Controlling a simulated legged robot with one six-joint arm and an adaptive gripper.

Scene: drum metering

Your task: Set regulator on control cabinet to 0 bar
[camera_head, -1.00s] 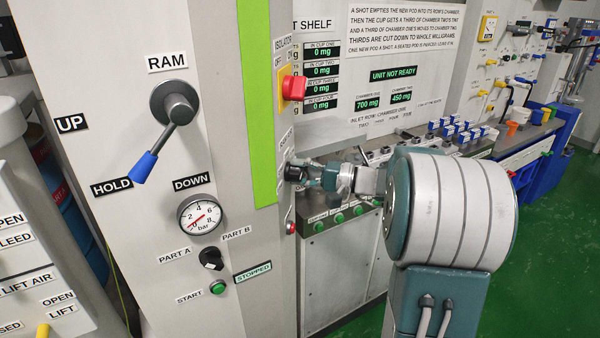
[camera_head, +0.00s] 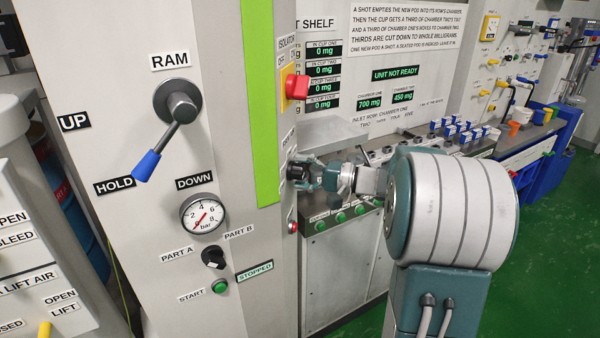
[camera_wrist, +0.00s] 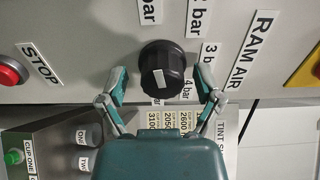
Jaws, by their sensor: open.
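The black round regulator knob (camera_wrist: 162,64) stands out from a grey cabinet face under a RAM AIR label (camera_wrist: 254,50). Its white pointer mark is on its lower part in the wrist view, near the 4 bar label (camera_wrist: 187,88). Labels for 2 bar (camera_wrist: 195,18) and 3 bar (camera_wrist: 208,62) lie to its right. My gripper (camera_wrist: 161,80) is open, one finger on each side of the knob. I cannot tell whether the fingers touch it. In the head view my gripper (camera_head: 312,173) is at the cabinet's right side face, by the dark knob (camera_head: 296,171).
A red STOP button (camera_wrist: 10,71) and a yellow plate (camera_wrist: 305,70) flank the knob. In the head view, a red isolator handle (camera_head: 297,87) sits above my gripper. The cabinet front carries the RAM lever (camera_head: 164,140) and a bar gauge (camera_head: 203,216). A bench stands behind.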

